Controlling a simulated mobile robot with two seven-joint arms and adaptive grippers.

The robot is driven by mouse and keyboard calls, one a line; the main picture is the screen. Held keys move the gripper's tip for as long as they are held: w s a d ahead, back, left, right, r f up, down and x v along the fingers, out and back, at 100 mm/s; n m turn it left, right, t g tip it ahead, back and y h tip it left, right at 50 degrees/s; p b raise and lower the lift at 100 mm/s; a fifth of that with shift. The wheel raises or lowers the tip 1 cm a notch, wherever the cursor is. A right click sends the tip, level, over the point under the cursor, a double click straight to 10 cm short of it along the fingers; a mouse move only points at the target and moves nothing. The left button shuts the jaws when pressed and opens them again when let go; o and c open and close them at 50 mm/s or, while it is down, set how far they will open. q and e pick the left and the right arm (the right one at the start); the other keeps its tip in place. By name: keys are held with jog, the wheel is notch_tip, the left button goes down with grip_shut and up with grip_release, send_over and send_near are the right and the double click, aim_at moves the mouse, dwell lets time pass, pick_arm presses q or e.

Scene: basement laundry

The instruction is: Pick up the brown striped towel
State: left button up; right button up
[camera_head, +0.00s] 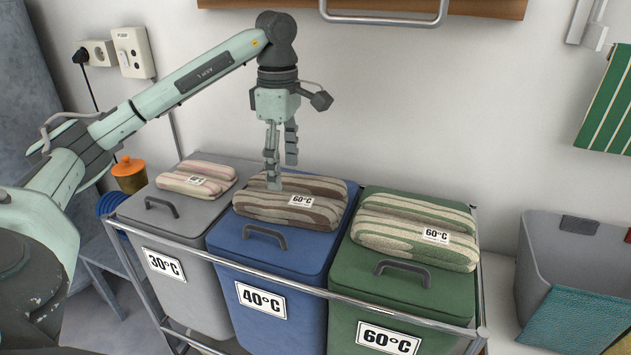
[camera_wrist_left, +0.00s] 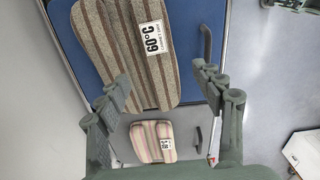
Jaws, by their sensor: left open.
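The brown striped towel (camera_head: 323,214) lies folded on the blue lid of the middle bin (camera_head: 224,240), with a 60°C label on its front. My left gripper (camera_head: 282,167) points down over its rear left part, open and empty. One finger overlaps the towel in the head view; I cannot tell whether it touches. In the left wrist view the towel (camera_wrist_left: 115,45) lies beyond and partly between the spread fingers (camera_wrist_left: 163,82).
A pink striped towel (camera_head: 212,170) lies on the grey 30°C bin and a green striped towel (camera_head: 390,235) on the green 60°C bin. A metal frame (camera_head: 480,275) surrounds the bins. A grey container (camera_head: 535,235) stands at right; a metal rail (camera_head: 380,20) is above.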

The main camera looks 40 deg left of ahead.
aim_at(283, 199)
pick_arm(q)
jog(key=shift+w+f, duration=0.1)
jog(key=shift+w, duration=0.15)
jog(key=shift+f, duration=0.35)
jog(key=f, duration=0.5)
jog(key=shift+s+a+f, duration=0.25)
jog(key=shift+s, duration=0.15)
jog(key=shift+f, duration=0.65)
jog(key=shift+w, duration=0.1)
jog(key=shift+c, duration=0.6)
grip_shut()
